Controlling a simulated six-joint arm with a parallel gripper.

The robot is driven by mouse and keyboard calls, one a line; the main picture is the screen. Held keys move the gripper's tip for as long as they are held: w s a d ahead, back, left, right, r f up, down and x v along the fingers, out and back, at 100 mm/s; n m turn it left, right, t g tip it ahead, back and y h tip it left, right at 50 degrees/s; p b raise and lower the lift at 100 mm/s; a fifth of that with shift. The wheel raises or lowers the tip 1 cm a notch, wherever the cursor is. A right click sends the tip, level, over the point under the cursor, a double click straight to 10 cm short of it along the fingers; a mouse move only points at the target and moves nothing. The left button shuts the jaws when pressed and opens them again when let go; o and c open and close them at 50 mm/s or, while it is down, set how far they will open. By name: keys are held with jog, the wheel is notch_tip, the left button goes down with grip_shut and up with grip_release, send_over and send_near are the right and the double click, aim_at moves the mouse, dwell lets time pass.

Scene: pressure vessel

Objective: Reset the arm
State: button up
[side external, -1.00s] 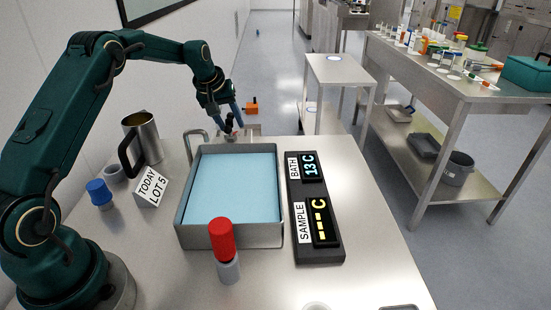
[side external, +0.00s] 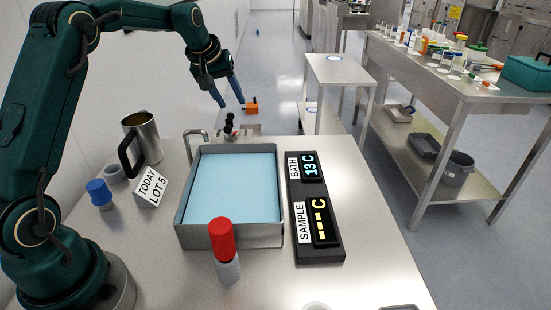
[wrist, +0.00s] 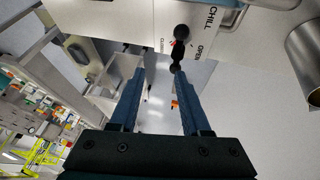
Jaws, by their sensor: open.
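My gripper (side external: 231,106) is open and empty, raised above the far edge of the steel table. In the wrist view its two blue fingers (wrist: 155,78) are spread apart with nothing between them. A black valve handle (side external: 229,125) stands on a panel just behind the bath, below my gripper and apart from it. In the wrist view the handle (wrist: 180,48) lies beyond the fingertips, near labels reading CHILL and OPEN; another label is only partly readable.
A steel bath of blue liquid (side external: 233,185) sits mid-table. Air above the table is clear.

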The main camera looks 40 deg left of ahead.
jog(key=s+d+r+m+t, duration=0.2)
jog(key=s+d+r+m, duration=0.2)
jog(key=s+d+r, duration=0.8)
jog(key=s+d+f+m+g, duration=0.1)
jog(key=s+d+f+m, duration=0.1)
jog(key=s+f, duration=0.3)
jog(key=s+d+f+m+g+h, duration=0.1)
jog(key=s+d+f, duration=0.3)
jog(key=s, duration=0.6)
jog(key=shift+f+m+h, duration=0.3)
jog(key=shift+f+m, duration=0.35)
jog(key=shift+m, duration=0.25)
